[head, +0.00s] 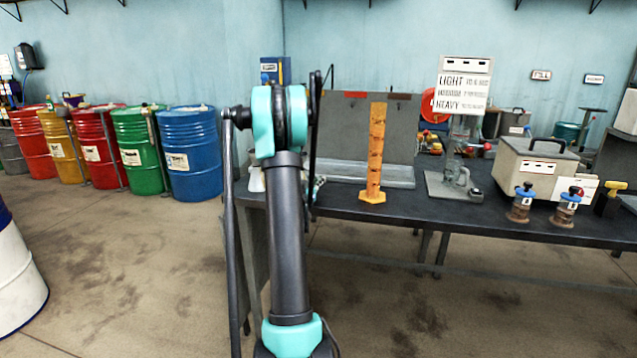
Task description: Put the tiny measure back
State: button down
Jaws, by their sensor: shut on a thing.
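My arm stands in front of the bench, and its upright link and teal elbow fill the centre left of the head view. My gripper is not clearly visible; the arm hides the area behind it. I cannot make out the tiny measure. An orange notched stand (376,155) rises upright near the bench's front edge, just right of my arm. I cannot tell whether any measure sits in it.
The dark bench (440,212) runs to the right. It bears a grey stand (436,184), a light box (530,168) and two blue-topped brown jars (520,204) (564,210). A blue drum (190,155) and several others line the left wall.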

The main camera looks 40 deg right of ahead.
jog(key=c, duration=1.6)
grip_release()
jog(key=shift+f, duration=0.1)
jog(key=shift+c, duration=0.2)
jog(key=s+a+f+n+g+y, duration=0.1)
jog(key=s+a+f+n+y, duration=0.3)
jog(key=s+a, duration=0.5)
jog(key=s+a+f+n+g+y, duration=0.2)
jog(key=s+a, duration=0.8)
jog(key=a, duration=1.1)
jog(key=s+a+f+n+g+y, duration=0.1)
jog(key=s+a+f+n+y, duration=0.5)
jog(key=a, duration=1)
jog(key=s+y, duration=0.3)
jog(key=s, duration=0.1)
jog(key=shift+s+f+g+y, duration=0.2)
jog(key=shift+f+g+y, duration=0.1)
jog(key=shift+f+y, duration=0.1)
